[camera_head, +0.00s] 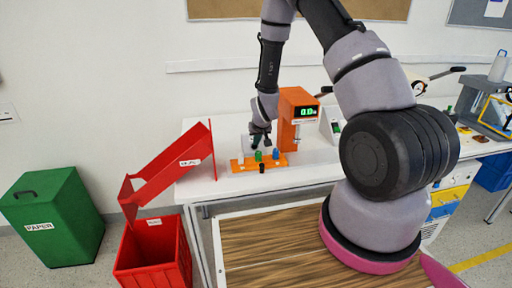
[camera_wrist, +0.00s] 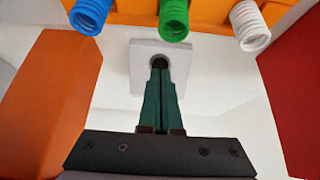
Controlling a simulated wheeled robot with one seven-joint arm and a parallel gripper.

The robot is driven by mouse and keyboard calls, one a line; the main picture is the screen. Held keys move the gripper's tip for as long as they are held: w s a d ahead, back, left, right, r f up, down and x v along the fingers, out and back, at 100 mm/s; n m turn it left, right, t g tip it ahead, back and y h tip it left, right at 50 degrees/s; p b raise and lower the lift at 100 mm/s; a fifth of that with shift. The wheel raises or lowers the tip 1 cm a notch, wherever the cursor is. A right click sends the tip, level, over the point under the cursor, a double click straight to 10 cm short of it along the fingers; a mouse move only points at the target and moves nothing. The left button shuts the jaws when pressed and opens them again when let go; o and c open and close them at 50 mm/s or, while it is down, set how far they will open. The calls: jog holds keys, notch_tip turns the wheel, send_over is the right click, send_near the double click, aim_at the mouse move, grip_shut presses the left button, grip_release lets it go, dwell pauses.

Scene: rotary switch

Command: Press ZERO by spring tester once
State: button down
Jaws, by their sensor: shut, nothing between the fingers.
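The spring tester (camera_head: 298,130) is an orange upright stand with a lit green display on the white table. Its orange side also shows at the left of the wrist view (camera_wrist: 45,100). A pale grey plate (camera_wrist: 140,55) with a dark round spot (camera_wrist: 160,61) lies beside the tester in the wrist view. I cannot read any ZERO label. My gripper (camera_wrist: 160,68) is shut and empty, pointing down at that spot. The fingertips overlap the spot and partly hide it; I cannot tell whether they touch it. In the head view my gripper (camera_head: 261,143) is left of the tester.
An orange spring holder (camera_head: 240,168) stands in front with blue (camera_wrist: 90,14), green (camera_wrist: 173,20) and white (camera_wrist: 250,25) springs. A red chute (camera_head: 168,165) slopes down at the left to a red bin (camera_head: 150,262). Other equipment stands at the right.

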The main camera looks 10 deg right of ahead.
jog(key=v, duration=0.9)
jog(key=shift+r, duration=0.35)
jog(key=shift+s, duration=0.15)
jog(key=s+d+r+m+y, duration=0.1)
jog(key=s+r, duration=0.3)
jog(key=r, duration=0.8)
jog(key=s+d+r+m, duration=0.15)
jog(key=s+r, duration=0.25)
jog(key=r, duration=0.7)
jog(key=s+d+r+m, duration=0.1)
jog(key=s+r, duration=0.5)
jog(key=s, duration=0.3)
jog(key=s+d+r+y, duration=0.1)
jog(key=s+r, duration=0.5)
jog(key=s, duration=0.3)
jog(key=shift+s+d+m+t, duration=0.2)
jog(key=shift+s+m+t, duration=0.05)
jog(key=shift+m+t, duration=0.1)
